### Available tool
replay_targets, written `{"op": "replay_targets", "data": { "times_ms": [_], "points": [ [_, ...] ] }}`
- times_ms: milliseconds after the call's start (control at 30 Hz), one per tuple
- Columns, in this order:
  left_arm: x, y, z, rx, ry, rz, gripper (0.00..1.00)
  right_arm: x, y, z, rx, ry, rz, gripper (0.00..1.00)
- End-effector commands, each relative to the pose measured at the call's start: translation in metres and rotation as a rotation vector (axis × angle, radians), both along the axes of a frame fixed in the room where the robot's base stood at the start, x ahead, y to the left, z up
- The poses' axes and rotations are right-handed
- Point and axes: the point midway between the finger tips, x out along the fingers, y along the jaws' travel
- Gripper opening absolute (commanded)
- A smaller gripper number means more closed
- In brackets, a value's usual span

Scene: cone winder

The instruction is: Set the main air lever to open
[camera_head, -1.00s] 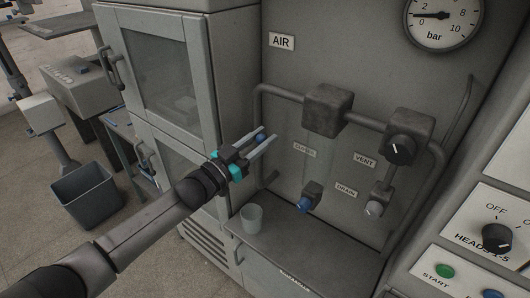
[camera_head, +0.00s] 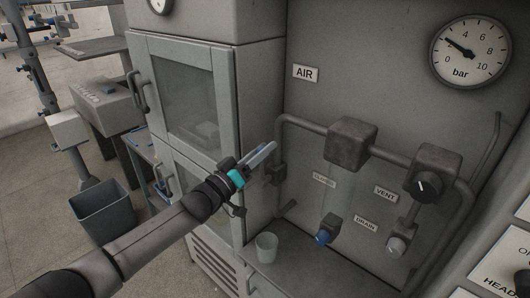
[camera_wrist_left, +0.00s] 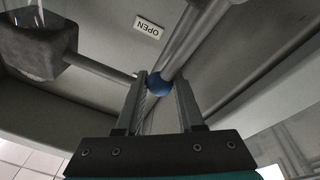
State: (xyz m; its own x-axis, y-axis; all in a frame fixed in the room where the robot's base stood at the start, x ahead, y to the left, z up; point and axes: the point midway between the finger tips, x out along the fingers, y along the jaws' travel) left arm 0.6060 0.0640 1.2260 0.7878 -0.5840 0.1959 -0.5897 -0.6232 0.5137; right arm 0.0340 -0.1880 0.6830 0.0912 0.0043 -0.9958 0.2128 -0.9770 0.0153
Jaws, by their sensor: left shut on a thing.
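The main air lever shows in the left wrist view as a blue ball knob (camera_wrist_left: 158,84) on a grey rod. My left gripper (camera_head: 267,152) is shut on this knob, with one finger on each side of it in the wrist view. In the head view the knob is hidden at the fingers, in front of the left pipe beside the cabinet. An OPEN label (camera_wrist_left: 147,28) shows upside down above the knob in the wrist view. My right gripper is out of view.
The round bar gauge (camera_head: 470,52) has its needle near the low end. A cup (camera_head: 266,246) is on the ledge below.

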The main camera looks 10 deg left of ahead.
Motion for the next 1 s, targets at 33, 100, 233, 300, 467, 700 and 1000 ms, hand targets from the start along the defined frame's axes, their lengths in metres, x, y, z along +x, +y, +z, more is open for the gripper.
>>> {"op": "replay_targets", "data": {
  "times_ms": [33, 100, 233, 300, 467, 700, 1000],
  "points": [
    [0.0009, 0.0014, 0.0001, -0.003, 0.003, 0.002, 0.00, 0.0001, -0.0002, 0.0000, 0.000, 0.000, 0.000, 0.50],
    [0.0011, 0.0017, 0.0002, -0.006, 0.006, 0.002, 0.00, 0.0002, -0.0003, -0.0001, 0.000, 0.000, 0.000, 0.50],
    [0.0011, 0.0019, 0.0000, -0.008, 0.007, 0.002, 0.00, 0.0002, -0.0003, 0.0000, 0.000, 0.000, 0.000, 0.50],
    [0.0012, 0.0019, 0.0000, -0.007, 0.007, 0.003, 0.00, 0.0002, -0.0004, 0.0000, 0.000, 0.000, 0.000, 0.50],
    [0.0011, 0.0018, 0.0000, -0.006, 0.007, 0.003, 0.38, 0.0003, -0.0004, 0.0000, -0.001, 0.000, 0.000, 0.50],
    [0.0009, 0.0015, -0.0001, -0.006, 0.006, 0.002, 0.65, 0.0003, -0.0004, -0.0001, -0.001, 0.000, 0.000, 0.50],
    [0.0000, 0.0015, -0.0006, -0.007, 0.007, 0.001, 0.67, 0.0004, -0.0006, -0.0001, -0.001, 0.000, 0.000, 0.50]
  ]
}}
